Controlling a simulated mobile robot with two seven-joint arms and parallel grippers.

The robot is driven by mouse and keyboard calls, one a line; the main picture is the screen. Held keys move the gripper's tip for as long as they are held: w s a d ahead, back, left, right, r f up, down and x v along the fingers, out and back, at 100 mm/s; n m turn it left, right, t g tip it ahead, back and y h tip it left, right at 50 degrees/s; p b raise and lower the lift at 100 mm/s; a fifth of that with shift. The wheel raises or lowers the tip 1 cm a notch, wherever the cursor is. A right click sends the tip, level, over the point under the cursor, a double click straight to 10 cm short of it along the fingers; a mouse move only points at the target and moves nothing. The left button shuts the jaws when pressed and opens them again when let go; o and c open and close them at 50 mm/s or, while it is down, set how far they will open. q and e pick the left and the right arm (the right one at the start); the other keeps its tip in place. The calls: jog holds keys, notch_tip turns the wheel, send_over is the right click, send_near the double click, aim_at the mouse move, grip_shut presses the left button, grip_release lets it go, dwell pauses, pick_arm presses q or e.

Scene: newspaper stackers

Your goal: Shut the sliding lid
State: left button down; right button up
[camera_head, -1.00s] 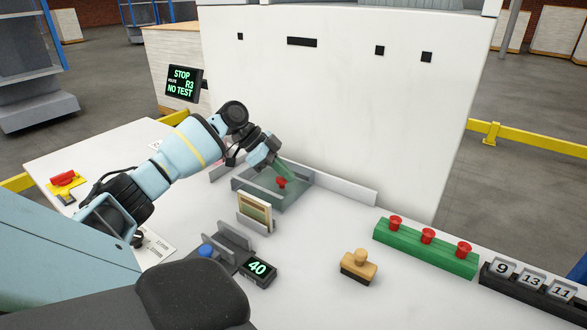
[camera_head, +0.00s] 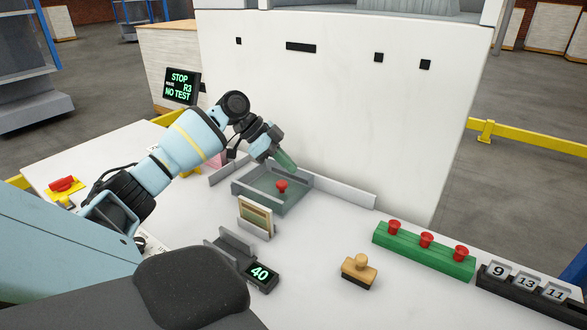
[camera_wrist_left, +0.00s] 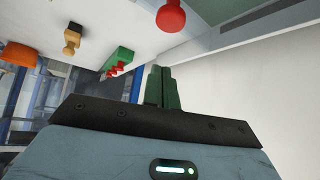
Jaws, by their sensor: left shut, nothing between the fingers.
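A translucent green-grey lid (camera_head: 263,188) with a red knob (camera_head: 281,186) lies on a low grey tray-like box (camera_head: 248,196) near the tall white panel. My left gripper (camera_head: 289,165) is shut and empty, its green fingers above the far side of the box, just beyond the knob. In the left wrist view the shut fingers (camera_wrist_left: 162,88) are apart from the red knob (camera_wrist_left: 171,16), and part of the lid (camera_wrist_left: 215,8) shows at the top. I cannot tell how far the lid covers the box. My right gripper is not in view.
A card holder (camera_head: 256,217) stands in front of the box. A wooden stamp (camera_head: 359,268), a green block with red knobs (camera_head: 420,250) and number tiles (camera_head: 525,283) are to the right. A low white rail (camera_head: 345,192) runs behind. The table's middle is clear.

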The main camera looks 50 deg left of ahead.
pick_arm(q)
jog(key=shift+v, duration=2.65)
